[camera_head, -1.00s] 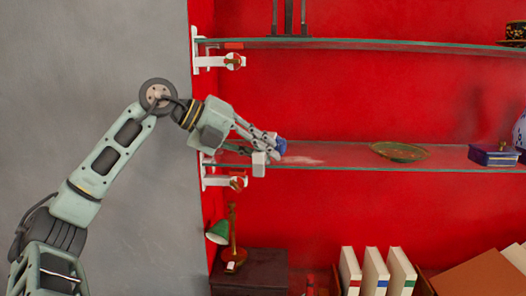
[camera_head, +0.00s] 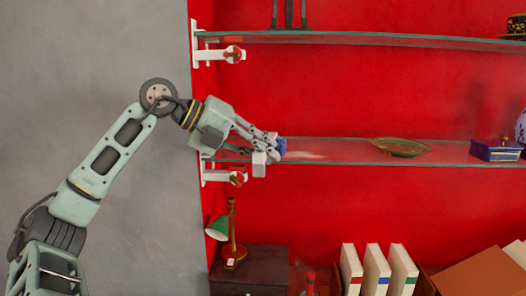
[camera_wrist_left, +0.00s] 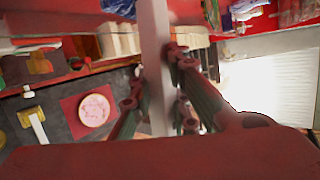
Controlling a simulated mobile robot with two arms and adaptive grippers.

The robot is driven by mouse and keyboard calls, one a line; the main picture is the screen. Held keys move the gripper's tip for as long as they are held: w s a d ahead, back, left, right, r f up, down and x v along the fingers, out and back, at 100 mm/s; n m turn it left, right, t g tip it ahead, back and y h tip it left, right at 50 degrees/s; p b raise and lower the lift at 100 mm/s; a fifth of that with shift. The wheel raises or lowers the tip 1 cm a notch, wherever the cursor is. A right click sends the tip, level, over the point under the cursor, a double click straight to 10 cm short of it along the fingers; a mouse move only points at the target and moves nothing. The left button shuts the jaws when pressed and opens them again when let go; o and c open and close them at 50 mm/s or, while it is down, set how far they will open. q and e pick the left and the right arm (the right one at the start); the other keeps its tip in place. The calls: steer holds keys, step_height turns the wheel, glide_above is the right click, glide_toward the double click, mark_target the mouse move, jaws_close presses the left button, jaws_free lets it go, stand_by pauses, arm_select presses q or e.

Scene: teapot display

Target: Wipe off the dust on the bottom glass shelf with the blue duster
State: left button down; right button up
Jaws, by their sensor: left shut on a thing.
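The bottom glass shelf (camera_head: 345,151) runs along the red wall from the left bracket to the right. A pale dust patch (camera_head: 308,156) lies at its left part. My left gripper (camera_head: 270,155) is at the shelf's left end, shut on the blue duster (camera_head: 281,147), whose blue head shows just left of the dust. Whether the head touches the glass I cannot tell. In the left wrist view, a pale bar (camera_wrist_left: 156,70) runs between the dark finger links of the gripper; I cannot tell for sure what it is. My right gripper is not in view.
A shallow dish (camera_head: 401,147) and a blue box (camera_head: 495,151) stand farther right on the same shelf. An upper glass shelf (camera_head: 400,39) hangs above. Below are a green lamp (camera_head: 232,238), a dark cabinet (camera_head: 258,268) and white books (camera_head: 376,270).

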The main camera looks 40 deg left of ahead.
arm_select(q)
steer(key=shift+f+b, duration=0.3)
steer(key=shift+f, duration=0.05)
